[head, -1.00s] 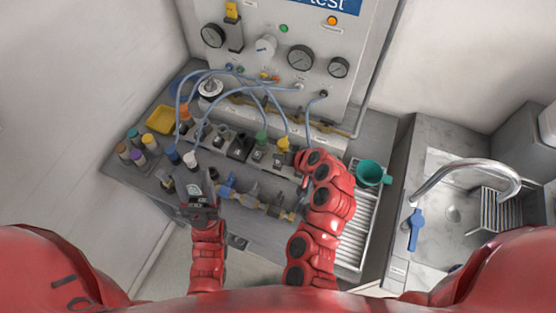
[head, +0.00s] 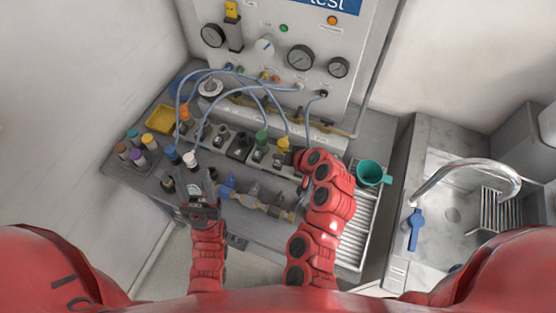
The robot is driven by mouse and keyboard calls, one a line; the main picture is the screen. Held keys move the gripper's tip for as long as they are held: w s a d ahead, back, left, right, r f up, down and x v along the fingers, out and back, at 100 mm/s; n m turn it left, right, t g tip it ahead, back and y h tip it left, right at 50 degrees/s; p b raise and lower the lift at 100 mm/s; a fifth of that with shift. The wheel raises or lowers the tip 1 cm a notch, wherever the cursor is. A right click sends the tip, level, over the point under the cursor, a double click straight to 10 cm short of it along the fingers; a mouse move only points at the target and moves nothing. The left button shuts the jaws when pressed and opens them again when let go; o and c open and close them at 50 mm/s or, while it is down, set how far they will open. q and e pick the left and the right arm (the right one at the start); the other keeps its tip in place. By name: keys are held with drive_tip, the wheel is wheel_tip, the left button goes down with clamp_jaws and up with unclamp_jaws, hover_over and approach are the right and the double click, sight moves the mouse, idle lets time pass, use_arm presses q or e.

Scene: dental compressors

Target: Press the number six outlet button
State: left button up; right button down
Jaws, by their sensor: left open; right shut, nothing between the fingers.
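A row of outlet blocks with small dark buttons (head: 259,155) runs along the bench below the panel. Their numbers are too small to read, so I cannot tell which is six. My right arm covers the right end of the row. My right gripper (head: 304,184) is mostly hidden by its own arm, with only a dark sliver showing just right of the visible blocks; it is shut and empty. I cannot tell if it touches a button. My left gripper (head: 195,188) is open and empty, over the front of the bench near the bottles.
Blue hoses (head: 205,92) arch from the gauge panel (head: 285,40) to the blocks. Bottles (head: 137,157) and a yellow tray (head: 160,119) stand left. Valves (head: 250,200) line the front. A teal cup (head: 371,173) and a sink (head: 452,214) are right.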

drive_tip(key=shift+f+b, duration=0.35)
drive_tip(key=shift+f, duration=0.1)
drive_tip(key=shift+f+b, duration=0.45)
idle(0.5)
idle(0.4)
drive_tip(key=shift+r+p, duration=0.5)
drive_tip(key=shift+r, duration=0.4)
drive_tip(key=shift+r+p, duration=1.55)
drive_tip(key=shift+r, duration=1)
